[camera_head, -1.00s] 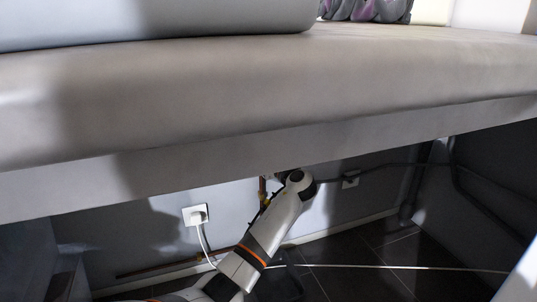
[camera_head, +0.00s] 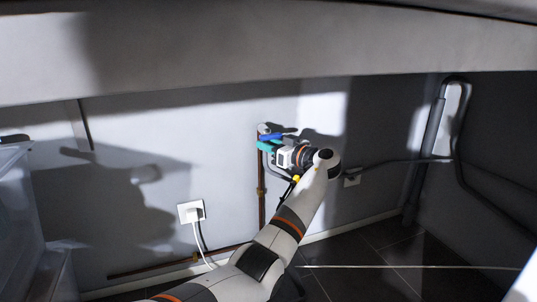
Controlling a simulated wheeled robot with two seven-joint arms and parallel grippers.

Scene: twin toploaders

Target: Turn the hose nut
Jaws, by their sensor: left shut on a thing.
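A wall tap (camera_head: 264,129) with a blue lever (camera_head: 285,135) sits at the top of a copper pipe (camera_head: 261,192) on the back wall. My left arm reaches up from the bottom, and my left gripper (camera_head: 267,146) is at the tap, just below the lever. Teal parts show at its tip. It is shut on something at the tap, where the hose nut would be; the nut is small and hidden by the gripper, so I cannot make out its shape. My right gripper is not in view.
The counter (camera_head: 300,60) overhangs the space from above. A socket (camera_head: 191,212) with a white plug and cable is on the wall at left. A grey drain pipe (camera_head: 432,150) stands at right. A clear-sided box (camera_head: 18,215) is at far left. The dark floor shows free room at right.

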